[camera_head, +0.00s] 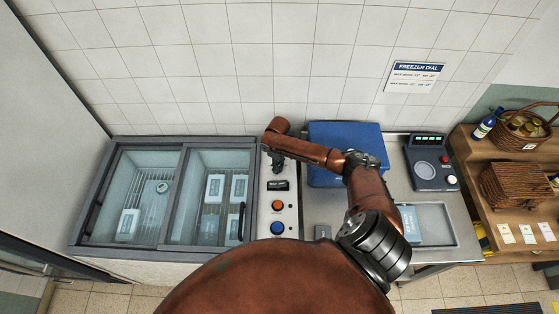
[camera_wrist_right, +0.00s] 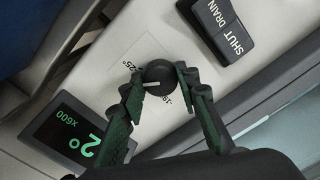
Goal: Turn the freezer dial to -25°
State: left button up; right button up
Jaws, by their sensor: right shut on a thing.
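The black freezer dial (camera_wrist_right: 161,70) is a small round knob with a white pointer line, on the pale control panel (camera_wrist_right: 110,40). My right gripper (camera_wrist_right: 159,76) has one finger on each side of the knob and is shut on it. The pointer faces left and slightly down in the wrist view. Partly covered printed marks lie around it; one ends in "5°" and another reads about "-18". In the head view my right gripper (camera_head: 276,163) is over the top of the panel and hides the dial. My left gripper is not in view.
A dark display (camera_wrist_right: 79,138) shows a green "2°", partly cut off. A black drain switch (camera_wrist_right: 217,28) is near the dial. The glass-lidded freezer (camera_head: 165,248) stands left of the panel. A blue box (camera_head: 335,132) is close behind my right forearm. A "FREEZER DIAL" sign (camera_head: 414,77) hangs on the wall.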

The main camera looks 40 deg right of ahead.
jog(key=m+p, duration=0.3)
jog(key=shift+a+r, duration=0.15)
jog(key=shift+m+p, duration=0.95)
jog(key=shift+m, duration=0.05)
jog(key=o, duration=1.2)
jog(key=shift+c, duration=0.2)
notch_tip(320, 180, up, 12)
